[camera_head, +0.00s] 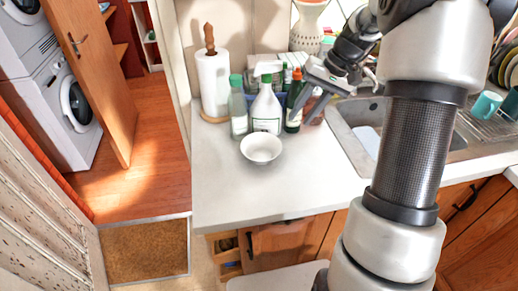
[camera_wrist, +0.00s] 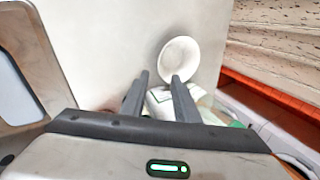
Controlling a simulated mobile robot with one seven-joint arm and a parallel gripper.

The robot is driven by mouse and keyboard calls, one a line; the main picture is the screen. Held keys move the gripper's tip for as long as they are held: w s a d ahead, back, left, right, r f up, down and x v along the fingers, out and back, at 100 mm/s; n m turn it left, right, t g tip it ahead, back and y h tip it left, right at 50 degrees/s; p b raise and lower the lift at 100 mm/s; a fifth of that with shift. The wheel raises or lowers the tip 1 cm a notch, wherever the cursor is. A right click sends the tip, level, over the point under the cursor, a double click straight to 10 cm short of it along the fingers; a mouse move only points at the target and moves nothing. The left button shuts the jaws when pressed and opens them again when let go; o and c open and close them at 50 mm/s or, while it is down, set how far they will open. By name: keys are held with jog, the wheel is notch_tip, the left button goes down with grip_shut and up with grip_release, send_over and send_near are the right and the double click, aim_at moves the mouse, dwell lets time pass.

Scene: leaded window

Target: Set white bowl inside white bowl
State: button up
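One white bowl (camera_head: 261,148) sits upright on the pale countertop, in front of the bottles, in the camera_head view. It also shows in the camera_wrist view (camera_wrist: 180,60), beyond my fingertips. I can make out only one white bowl; no second one is clearly visible. My gripper (camera_head: 309,103) is over the counter, behind and to the right of the bowl, near the bottles. In the camera_wrist view my gripper (camera_wrist: 160,78) has its two dark fingers apart, with nothing held between them. The bowl is not touched.
A paper towel roll (camera_head: 213,82), a spray bottle (camera_head: 266,108) and a green-capped bottle (camera_head: 238,110) stand behind the bowl. A sink (camera_head: 345,125) and a dish rack (camera_head: 485,125) are to the right. The counter's front (camera_head: 240,205) is clear.

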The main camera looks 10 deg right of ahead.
aim_at(279, 146)
jog(key=x, duration=1.4)
jog(key=shift+a, duration=0.1)
grip_shut()
